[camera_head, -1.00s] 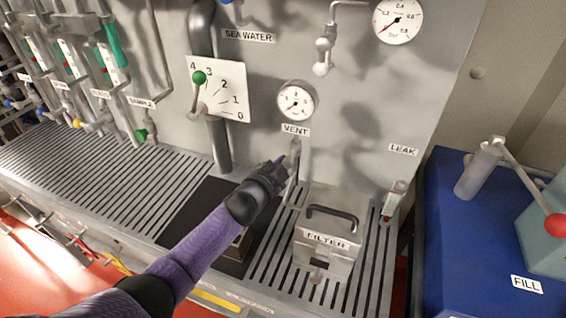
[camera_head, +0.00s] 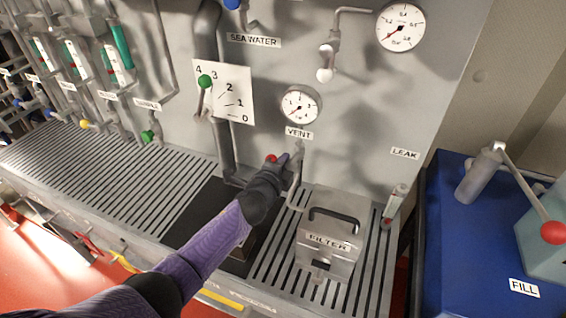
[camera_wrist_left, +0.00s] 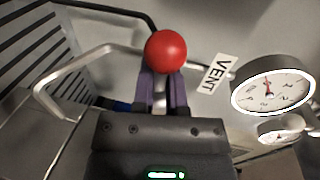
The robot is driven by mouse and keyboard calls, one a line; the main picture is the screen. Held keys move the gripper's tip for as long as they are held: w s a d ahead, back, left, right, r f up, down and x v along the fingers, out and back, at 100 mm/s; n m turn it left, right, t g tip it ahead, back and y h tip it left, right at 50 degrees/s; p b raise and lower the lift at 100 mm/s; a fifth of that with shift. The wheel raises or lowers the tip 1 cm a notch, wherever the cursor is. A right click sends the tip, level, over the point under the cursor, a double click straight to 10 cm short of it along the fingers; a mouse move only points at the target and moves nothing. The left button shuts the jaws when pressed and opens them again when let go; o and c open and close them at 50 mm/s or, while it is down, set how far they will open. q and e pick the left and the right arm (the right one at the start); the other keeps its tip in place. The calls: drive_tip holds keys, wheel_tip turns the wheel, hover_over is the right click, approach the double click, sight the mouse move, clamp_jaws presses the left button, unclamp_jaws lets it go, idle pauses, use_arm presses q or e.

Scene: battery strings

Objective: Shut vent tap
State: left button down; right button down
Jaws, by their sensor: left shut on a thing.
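The vent tap's red knob (camera_wrist_left: 166,51) is between the purple fingertips of my left gripper (camera_wrist_left: 164,88) in the left wrist view. The knob also shows in the head view (camera_head: 271,158), small and partly covered by the gripper. My left gripper (camera_head: 279,162) is shut on this knob below the VENT label (camera_head: 299,133). The tap's grey bent pipe (camera_head: 297,178) runs down beside the gripper, just behind the filter box. The tap's body and lever are mostly hidden by my gripper. My right gripper is not in view.
The filter box (camera_head: 327,232) with its black handle stands right of my left forearm. A round gauge (camera_head: 300,104) hangs above the VENT label. A green-knobbed lever (camera_head: 205,82) on a 0–4 scale is to the left. The blue block (camera_head: 470,235) is at the right.

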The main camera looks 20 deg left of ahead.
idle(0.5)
use_arm(q)
drive_tip(key=c, duration=0.7)
unclamp_jaws()
drive_tip(key=s+r+p, duration=0.2)
drive_tip(key=s+p, duration=0.1)
drive_tip(key=s, duration=0.6)
drive_tip(key=shift+s, duration=0.4)
drive_tip(key=shift+a, duration=0.1)
